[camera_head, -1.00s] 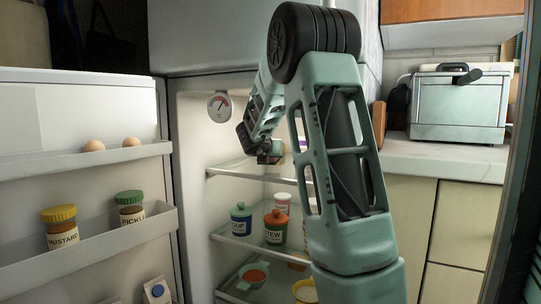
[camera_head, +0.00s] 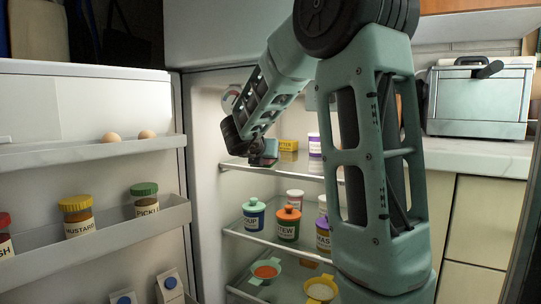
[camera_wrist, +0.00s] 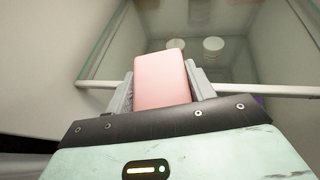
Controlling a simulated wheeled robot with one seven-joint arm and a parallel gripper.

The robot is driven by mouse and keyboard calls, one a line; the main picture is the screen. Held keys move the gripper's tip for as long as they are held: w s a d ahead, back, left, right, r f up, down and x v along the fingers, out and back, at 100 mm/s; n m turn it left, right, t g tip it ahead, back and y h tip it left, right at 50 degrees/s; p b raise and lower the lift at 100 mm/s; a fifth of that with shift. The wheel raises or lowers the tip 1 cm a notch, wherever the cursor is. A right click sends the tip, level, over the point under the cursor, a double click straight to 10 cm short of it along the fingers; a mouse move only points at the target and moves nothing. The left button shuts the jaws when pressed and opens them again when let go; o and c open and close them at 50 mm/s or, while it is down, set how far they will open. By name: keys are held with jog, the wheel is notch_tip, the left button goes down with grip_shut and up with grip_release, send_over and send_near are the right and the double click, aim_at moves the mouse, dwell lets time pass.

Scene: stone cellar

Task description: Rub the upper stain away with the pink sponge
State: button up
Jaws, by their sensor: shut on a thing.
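My gripper (camera_head: 262,158) is inside the open fridge, by the front left end of the upper glass shelf (camera_head: 290,168). In the wrist view my gripper (camera_wrist: 160,85) is shut on the pink sponge (camera_wrist: 163,77), a flat block between its two grey fingers. The sponge points towards the fridge's inside, past the shelf's pale front edge. In the head view the sponge is too small to make out clearly. I cannot make out any stain in either view; my arm covers part of the fridge's back and left wall.
The open door (camera_head: 90,148) holds eggs and jars at left. A dial (camera_head: 231,98) is partly hidden.

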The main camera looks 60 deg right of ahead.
jog(key=s+a, duration=0.1)
jog(key=a, duration=1)
jog(key=shift+a+b, duration=0.4)
